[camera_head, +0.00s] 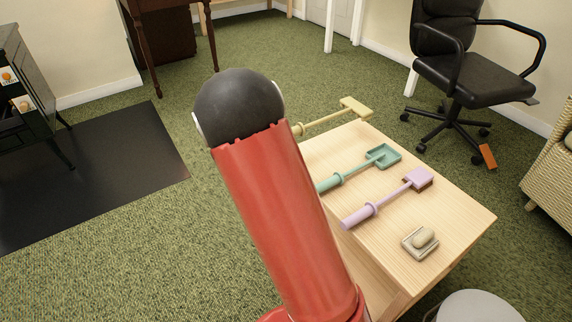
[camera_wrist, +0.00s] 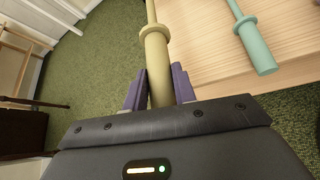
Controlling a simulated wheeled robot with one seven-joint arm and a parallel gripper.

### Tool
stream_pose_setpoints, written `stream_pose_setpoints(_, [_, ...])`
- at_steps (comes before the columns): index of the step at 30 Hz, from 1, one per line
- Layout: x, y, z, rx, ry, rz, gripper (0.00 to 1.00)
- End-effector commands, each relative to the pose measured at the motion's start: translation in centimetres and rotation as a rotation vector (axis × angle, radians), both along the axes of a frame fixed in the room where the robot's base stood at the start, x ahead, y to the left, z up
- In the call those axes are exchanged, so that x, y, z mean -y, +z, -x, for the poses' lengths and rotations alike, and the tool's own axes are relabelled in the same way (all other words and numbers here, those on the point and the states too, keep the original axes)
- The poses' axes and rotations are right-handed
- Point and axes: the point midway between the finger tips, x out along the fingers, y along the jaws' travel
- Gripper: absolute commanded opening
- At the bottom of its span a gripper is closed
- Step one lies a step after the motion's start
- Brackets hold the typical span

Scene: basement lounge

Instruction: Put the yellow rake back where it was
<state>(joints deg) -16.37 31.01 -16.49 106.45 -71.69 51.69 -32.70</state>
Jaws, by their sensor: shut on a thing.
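The yellow rake (camera_head: 329,122) shows in the head view at the far left edge of the light wooden table (camera_head: 455,215), with its head (camera_head: 355,107) at the table's far corner. In the wrist view its handle (camera_wrist: 157,65) stands between the two purple fingers of my gripper (camera_wrist: 158,88), which is shut on it. The handle's flange is just beyond the fingertips. In the head view my red arm hides my gripper and the rake's handle end. I cannot tell whether the rake touches the table.
A teal shovel (camera_head: 360,168), also in the wrist view (camera_wrist: 255,45), and a lilac tool (camera_head: 390,196) lie on the table. A small dish with a tan object (camera_head: 420,242) is near its front corner. A black office chair (camera_head: 470,75) stands behind; green carpet is open to the left.

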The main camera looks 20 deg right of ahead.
Motion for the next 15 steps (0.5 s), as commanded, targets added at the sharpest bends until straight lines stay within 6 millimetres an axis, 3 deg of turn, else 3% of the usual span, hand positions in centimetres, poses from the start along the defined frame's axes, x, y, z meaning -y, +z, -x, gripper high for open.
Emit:
stream_pose_setpoints(1, [0.0, -1.6, 0.0, -0.006, 0.0, 0.004, 0.0])
stream_pose_setpoints(6, [0.0, -5.4, 0.0, -0.004, 0.001, 0.003, 0.0])
stream_pose_setpoints(15, [0.0, -7.9, 0.0, -0.001, 0.0, 0.001, 0.0])
